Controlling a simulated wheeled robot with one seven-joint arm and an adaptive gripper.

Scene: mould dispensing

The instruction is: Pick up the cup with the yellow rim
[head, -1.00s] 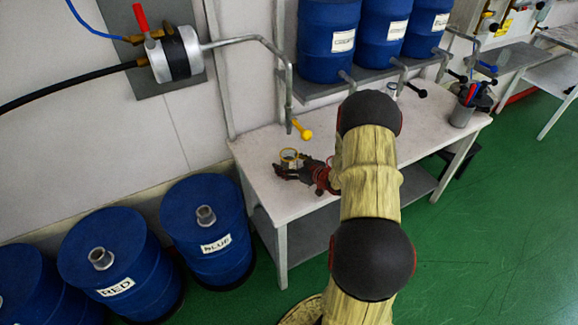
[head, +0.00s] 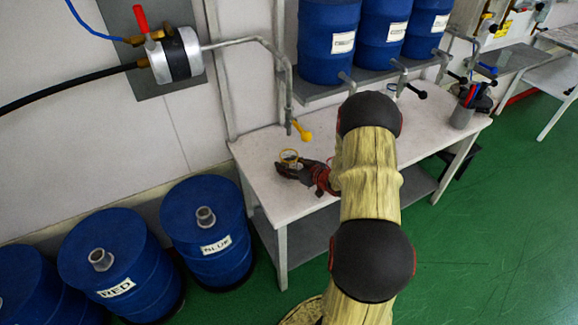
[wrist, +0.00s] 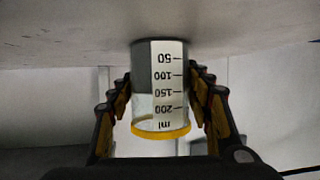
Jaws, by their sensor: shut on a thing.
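The cup with the yellow rim (wrist: 160,132) stands on the white table in the wrist view, upside down in that picture, with a white scale marked in ml on its side. It looks filled with grey to about the middle of the scale. In the head view the cup's rim (head: 289,155) shows at the table's left part, below the yellow-handled tap. My gripper (wrist: 162,100) has one finger on each side of the cup and is shut on it. In the head view my gripper (head: 291,168) partly hides the cup's body.
The white table (head: 265,165) holds the cup. A tap with a yellow handle (head: 302,132) hangs above. Blue barrels (head: 328,40) stand on the shelf behind. A grey container with tools (head: 462,115) is at the table's right. More blue barrels (head: 205,235) stand on the floor at left.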

